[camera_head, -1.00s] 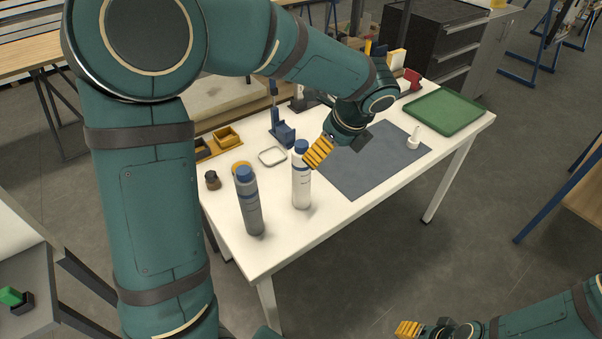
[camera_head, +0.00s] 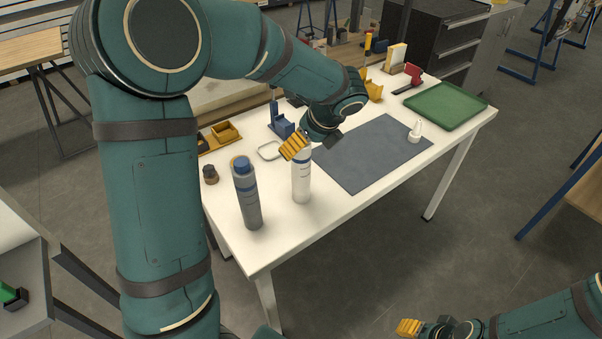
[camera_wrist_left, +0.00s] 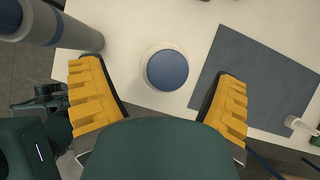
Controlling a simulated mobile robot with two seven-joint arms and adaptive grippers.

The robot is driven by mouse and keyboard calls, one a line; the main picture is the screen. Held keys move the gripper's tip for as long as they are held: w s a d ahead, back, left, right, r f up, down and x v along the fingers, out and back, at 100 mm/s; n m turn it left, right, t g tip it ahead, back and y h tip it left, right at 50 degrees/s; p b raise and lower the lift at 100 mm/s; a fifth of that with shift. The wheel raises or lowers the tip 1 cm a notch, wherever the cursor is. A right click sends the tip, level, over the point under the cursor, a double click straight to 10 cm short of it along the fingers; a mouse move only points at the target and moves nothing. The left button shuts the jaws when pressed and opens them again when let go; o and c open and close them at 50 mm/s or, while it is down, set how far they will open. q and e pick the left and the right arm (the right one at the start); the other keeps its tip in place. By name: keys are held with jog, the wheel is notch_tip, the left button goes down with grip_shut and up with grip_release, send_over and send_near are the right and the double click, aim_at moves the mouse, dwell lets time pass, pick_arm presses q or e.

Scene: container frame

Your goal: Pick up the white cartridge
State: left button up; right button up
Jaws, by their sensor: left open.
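The white cartridge (camera_head: 301,184) stands upright on the white table, with its upper part hidden behind my left gripper in the head view. In the left wrist view its round blue cap (camera_wrist_left: 167,70) shows from above, ahead of and between the fingers. My left gripper (camera_head: 294,147) is at the cartridge's top. Its yellow fingers also show in the left wrist view (camera_wrist_left: 160,100), spread wide with nothing between their tips that they touch. My right gripper (camera_head: 409,328) is low at the bottom right of the head view, away from the table; its opening cannot be made out.
A grey cartridge (camera_head: 246,200) with a blue cap stands just left of the white one. A dark grey mat (camera_head: 372,155) lies to the right, with a small white bottle (camera_head: 415,132) on it. A green tray (camera_head: 445,107) is at the far right. Yellow bins (camera_head: 225,133) and a blue holder (camera_head: 283,127) are behind.

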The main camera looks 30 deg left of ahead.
aim_at(301, 170)
pick_arm(q)
jog(key=x, duration=0.2)
jog(key=b+x, duration=0.1)
jog(key=x, duration=0.1)
jog(key=shift+w, duration=0.2)
jog(key=shift+r, duration=0.1)
jog(key=c, duration=1.4)
